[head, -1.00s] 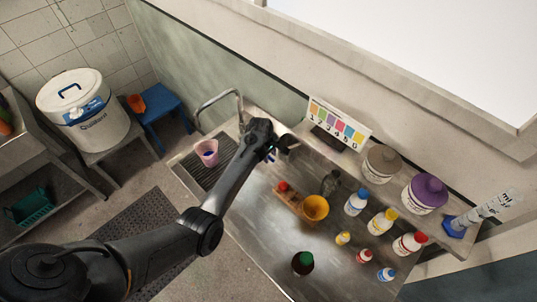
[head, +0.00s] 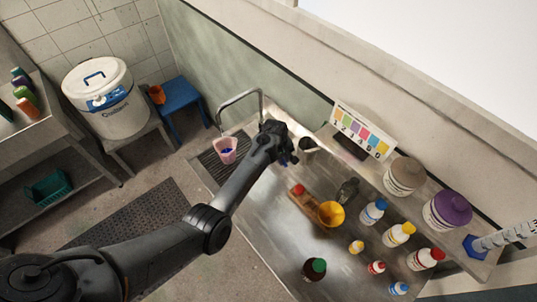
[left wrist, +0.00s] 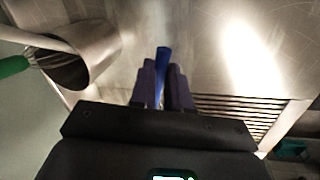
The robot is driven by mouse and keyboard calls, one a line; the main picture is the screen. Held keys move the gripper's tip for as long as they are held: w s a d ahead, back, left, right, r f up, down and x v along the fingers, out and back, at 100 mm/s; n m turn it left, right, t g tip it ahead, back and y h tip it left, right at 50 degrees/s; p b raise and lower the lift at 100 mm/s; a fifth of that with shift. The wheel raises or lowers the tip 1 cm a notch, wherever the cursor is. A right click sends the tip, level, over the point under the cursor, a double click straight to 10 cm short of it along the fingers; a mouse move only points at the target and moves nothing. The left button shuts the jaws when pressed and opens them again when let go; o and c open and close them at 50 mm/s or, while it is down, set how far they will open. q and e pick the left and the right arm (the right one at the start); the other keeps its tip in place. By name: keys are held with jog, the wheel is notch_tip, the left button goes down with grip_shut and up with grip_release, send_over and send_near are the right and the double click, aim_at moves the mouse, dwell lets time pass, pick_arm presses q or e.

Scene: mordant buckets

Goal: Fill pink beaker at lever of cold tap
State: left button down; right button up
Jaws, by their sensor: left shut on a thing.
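The pink beaker (head: 226,155) stands upright on the ribbed drainer under the spout of the curved metal tap (head: 238,98). A blue patch shows inside it; I cannot tell the water level. My left gripper (head: 286,157) is at the sink's back edge, to the right of the tap and beaker. In the left wrist view its dark fingers (left wrist: 163,88) are shut on a slim blue lever (left wrist: 163,57), which looks like the cold tap's. The lever's base is hidden. My right gripper is not in view.
A metal cup (head: 308,146) stands close right of my left gripper; in the left wrist view it holds a green-handled whisk (left wrist: 15,66).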

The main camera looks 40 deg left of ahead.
pick_arm(q)
jog(key=shift+s+a, duration=0.1)
jog(key=c, duration=1.1)
grip_release()
notch_tip(320, 180, up, 11)
jog(key=s+a, duration=0.1)
jog(key=shift+s+f, duration=0.2)
jog(key=shift+s, duration=0.2)
